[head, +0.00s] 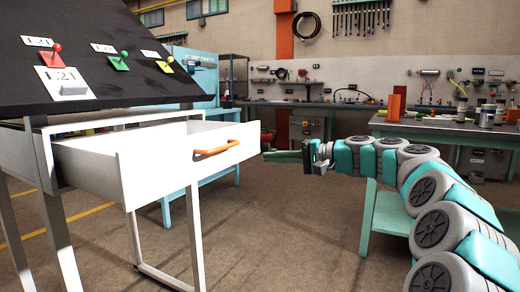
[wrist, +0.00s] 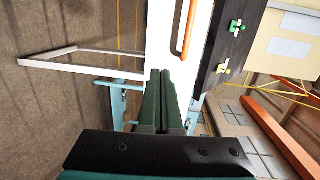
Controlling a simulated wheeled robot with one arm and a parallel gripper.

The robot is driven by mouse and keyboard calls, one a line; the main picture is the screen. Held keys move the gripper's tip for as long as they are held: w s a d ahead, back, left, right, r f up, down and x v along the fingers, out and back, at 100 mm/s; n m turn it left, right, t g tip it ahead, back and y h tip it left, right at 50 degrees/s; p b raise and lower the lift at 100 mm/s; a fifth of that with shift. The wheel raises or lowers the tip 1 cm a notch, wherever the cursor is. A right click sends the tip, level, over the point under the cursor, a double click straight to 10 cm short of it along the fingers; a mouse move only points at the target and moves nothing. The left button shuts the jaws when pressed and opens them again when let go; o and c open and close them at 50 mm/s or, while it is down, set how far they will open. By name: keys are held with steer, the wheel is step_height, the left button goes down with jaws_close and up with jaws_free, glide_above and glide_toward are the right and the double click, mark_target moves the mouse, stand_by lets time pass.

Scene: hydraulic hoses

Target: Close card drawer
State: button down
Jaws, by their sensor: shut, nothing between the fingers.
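The white card drawer (head: 165,165) is pulled well out of the white-framed stand at the left in the head view. Its front carries an orange bar handle (head: 217,148). In the wrist view the drawer front (wrist: 168,35) and the orange handle (wrist: 187,28) show at the top centre. My gripper (head: 268,156) is just right of the drawer front in the head view, pointing left. Its dark green fingers (wrist: 167,100) are together and empty. The fingertips overlap the drawer front's edge in the wrist view; I cannot tell whether they touch it.
A black sloped panel (head: 95,60) with red, green and yellow levers sits above the drawer. A blue cabinet (head: 190,72) stands behind. A teal-legged workbench (head: 440,128) with bottles stands at the right. The floor (head: 285,240) in front is clear.

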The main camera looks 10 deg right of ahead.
steer(key=w+d+r+m+t, duration=0.1)
steer(key=w+d+t, duration=0.15)
steer(key=d, duration=0.45)
glide_toward(242, 144)
steer(key=shift+g, duration=0.35)
steer(key=x, duration=0.5)
steer(key=shift+w+a+r+b, duration=0.2)
steer(key=shift+w+b, duration=0.15)
steer(key=shift+b, duration=0.05)
steer(key=shift+w+a+r, duration=0.15)
steer(key=shift+w+a, duration=0.15)
steer(key=shift+a, duration=0.15)
